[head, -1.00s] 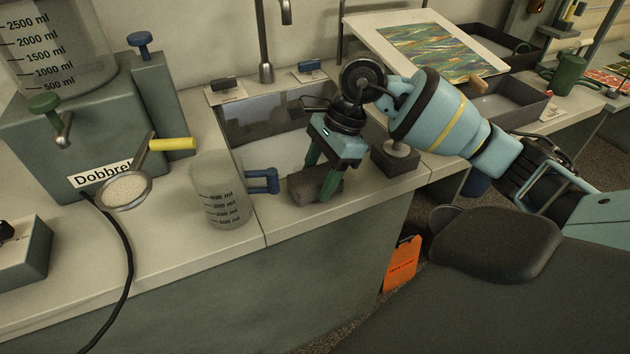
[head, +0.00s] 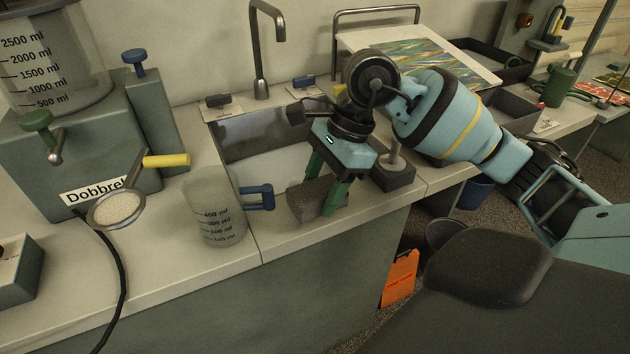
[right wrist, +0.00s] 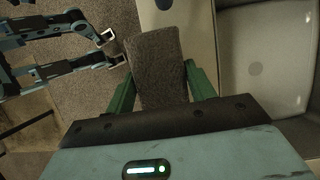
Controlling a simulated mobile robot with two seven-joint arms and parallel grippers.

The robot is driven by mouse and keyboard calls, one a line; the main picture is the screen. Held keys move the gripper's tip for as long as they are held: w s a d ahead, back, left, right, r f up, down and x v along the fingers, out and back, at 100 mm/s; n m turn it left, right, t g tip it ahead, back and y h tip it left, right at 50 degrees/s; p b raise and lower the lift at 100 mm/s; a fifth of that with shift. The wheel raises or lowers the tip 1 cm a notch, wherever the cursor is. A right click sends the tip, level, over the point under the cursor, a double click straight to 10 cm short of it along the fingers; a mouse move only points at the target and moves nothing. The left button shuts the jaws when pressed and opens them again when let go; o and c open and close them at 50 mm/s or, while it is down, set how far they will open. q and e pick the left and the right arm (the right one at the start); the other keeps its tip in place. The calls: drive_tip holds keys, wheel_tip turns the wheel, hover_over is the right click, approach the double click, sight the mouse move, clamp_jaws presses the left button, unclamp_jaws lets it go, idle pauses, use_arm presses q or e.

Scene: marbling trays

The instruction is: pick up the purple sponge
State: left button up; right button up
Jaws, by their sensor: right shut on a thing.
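The sponge is a dull grey-brown block with only a faint purple tint (head: 312,197), at the counter's front edge before the sink. My right gripper (head: 322,194) points down with its green fingers shut on it, one on each side. The block is tilted; I cannot tell whether it is fully clear of the counter. In the right wrist view the sponge (right wrist: 158,60) lies between the green fingers (right wrist: 160,85), its lower end hidden by the gripper body. A teal gripper with spread fingers, seemingly my left one (right wrist: 111,50), shows at the upper left there.
A graduated beaker with a blue handle (head: 215,215) stands close left of the sponge. A sink (head: 262,176) with a tap (head: 260,50) lies behind. A dark block with a knob (head: 393,176) is close on the right. A yellow-handled strainer (head: 118,207) is farther left.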

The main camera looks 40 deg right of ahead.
drive_tip(key=s+a+r+b, duration=0.1)
drive_tip(key=s+a, duration=0.3)
drive_tip(key=s, duration=0.7)
drive_tip(key=shift+s+a, duration=0.3)
drive_tip(key=shift+s, duration=0.05)
drive_tip(key=shift+r, duration=0.1)
